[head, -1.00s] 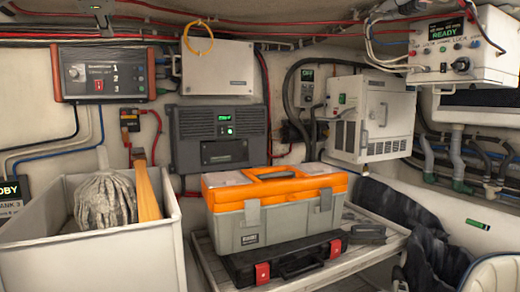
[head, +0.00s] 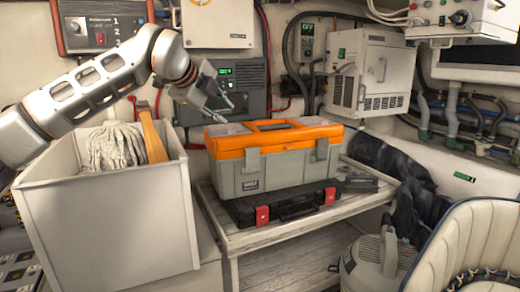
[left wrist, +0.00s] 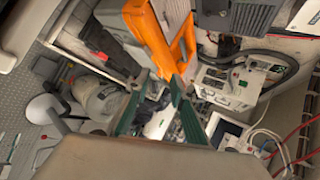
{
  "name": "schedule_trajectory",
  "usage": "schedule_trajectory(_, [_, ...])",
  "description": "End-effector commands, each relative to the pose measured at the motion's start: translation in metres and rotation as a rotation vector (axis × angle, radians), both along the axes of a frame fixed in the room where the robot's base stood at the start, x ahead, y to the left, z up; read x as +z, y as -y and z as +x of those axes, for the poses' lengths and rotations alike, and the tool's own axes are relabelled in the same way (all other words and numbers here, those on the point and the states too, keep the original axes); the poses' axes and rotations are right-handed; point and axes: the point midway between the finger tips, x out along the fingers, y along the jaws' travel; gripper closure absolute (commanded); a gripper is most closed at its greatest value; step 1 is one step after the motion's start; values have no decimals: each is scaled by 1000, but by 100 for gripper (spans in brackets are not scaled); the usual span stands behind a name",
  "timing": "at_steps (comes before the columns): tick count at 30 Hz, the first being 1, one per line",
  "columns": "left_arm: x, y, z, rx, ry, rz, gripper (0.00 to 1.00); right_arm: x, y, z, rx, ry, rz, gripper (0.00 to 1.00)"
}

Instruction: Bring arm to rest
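My left arm (head: 90,88) comes in from the left in the head view, above a grey-white bin. My left gripper (head: 228,104) hangs empty in front of the dark wall unit, behind and above the left end of the orange-lidded toolbox (head: 275,168) in the picture. In the left wrist view two dark green fingers of the left gripper (left wrist: 158,82) stand apart with nothing held between them. The orange toolbox lid (left wrist: 150,35) shows beyond them. My right gripper is in neither view.
The bin (head: 105,225) holds a mop head (head: 117,147) and a wooden handle. The toolbox and a black case (head: 285,203) stand on a slatted table (head: 255,236). A grey canister (head: 375,262) and a cream seat (head: 475,245) stand at right. Cabinets line the wall.

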Motion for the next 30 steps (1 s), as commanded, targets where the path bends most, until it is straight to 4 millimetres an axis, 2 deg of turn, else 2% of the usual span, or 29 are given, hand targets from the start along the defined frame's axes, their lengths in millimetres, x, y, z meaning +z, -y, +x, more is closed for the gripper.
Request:
schedule_trajectory(1, [-34, 22, -6, -76, -36, -22, 76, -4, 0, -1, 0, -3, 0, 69])
schedule_trajectory(6, [-121, 95, -40, -337, -117, -142, 76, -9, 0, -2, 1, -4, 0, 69])
schedule_trajectory(9, [-163, 134, -70, -478, -149, -256, 76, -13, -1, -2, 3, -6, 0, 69])
schedule_trajectory(12, [-194, 165, -100, -586, -166, -391, 76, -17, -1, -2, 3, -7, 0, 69])
schedule_trajectory(15, [-217, 186, -127, -659, -168, -542, 76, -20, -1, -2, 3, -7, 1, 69])
schedule_trajectory(18, [-234, 198, -149, -694, -160, -700, 76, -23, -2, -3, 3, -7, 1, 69])
schedule_trajectory(22, [-252, 200, -168, -678, -135, -908, 76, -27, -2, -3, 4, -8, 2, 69])
schedule_trajectory(26, [-273, 189, -178, -597, -107, -1102, 76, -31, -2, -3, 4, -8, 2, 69])
schedule_trajectory(30, [-306, 162, -181, -443, -76, -1277, 76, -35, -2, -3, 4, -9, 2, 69])
